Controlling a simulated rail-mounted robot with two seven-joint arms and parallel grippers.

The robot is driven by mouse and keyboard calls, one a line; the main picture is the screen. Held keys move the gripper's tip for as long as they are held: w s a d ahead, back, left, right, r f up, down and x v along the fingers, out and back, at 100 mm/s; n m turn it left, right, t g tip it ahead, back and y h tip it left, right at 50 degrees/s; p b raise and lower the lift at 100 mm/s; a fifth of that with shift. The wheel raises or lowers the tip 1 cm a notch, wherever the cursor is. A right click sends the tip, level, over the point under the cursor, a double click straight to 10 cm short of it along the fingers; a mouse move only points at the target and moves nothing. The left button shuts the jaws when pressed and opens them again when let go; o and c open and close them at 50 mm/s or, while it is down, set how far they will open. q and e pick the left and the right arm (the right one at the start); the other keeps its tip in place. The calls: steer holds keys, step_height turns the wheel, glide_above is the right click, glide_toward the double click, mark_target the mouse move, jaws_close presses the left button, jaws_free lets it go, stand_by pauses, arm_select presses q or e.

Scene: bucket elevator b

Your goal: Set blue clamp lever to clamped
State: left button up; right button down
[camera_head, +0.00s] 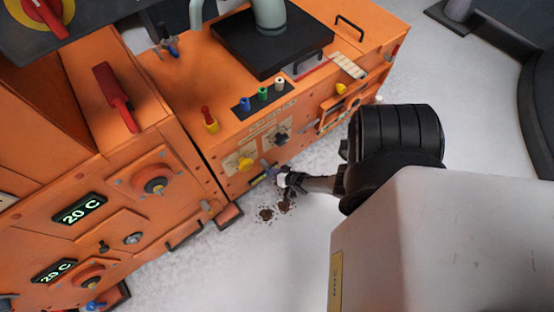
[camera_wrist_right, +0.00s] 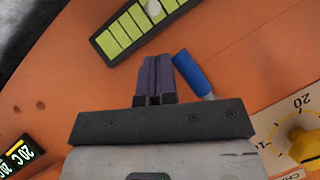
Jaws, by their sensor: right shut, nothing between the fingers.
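A small blue lever handle (camera_head: 267,165) shows on the lower front face of the orange machine, just beside my right gripper (camera_head: 283,178). I take it to be the blue clamp lever. In the right wrist view the blue handle (camera_wrist_right: 193,74) lies slanted, immediately right of the right gripper's fingers (camera_wrist_right: 157,78). The fingers are shut with nothing between them; whether they touch the handle I cannot tell. The lever's pivot is not clear, partly hidden behind the gripper. My left gripper is not in view.
A strip of yellow-green segments (camera_wrist_right: 126,36) lies beyond the fingertips. A yellow dial knob (camera_wrist_right: 303,143) is at lower right; it also shows in the head view (camera_head: 245,163). A red lever (camera_head: 117,98) is on the left cabinet. Open floor (camera_head: 230,260) lies in front, with brown spills.

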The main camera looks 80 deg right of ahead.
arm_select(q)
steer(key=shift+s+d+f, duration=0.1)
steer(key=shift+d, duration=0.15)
arm_select(e)
steer(key=shift+w+f, duration=0.1)
stand_by(0.4)
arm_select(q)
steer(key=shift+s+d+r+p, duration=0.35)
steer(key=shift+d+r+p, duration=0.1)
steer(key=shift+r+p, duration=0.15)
arm_select(e)
steer(key=s, duration=1.3)
steer(key=shift+d, duration=0.15)
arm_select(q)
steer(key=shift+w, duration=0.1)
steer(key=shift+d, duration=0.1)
arm_select(e)
steer(key=shift+s, duration=0.1)
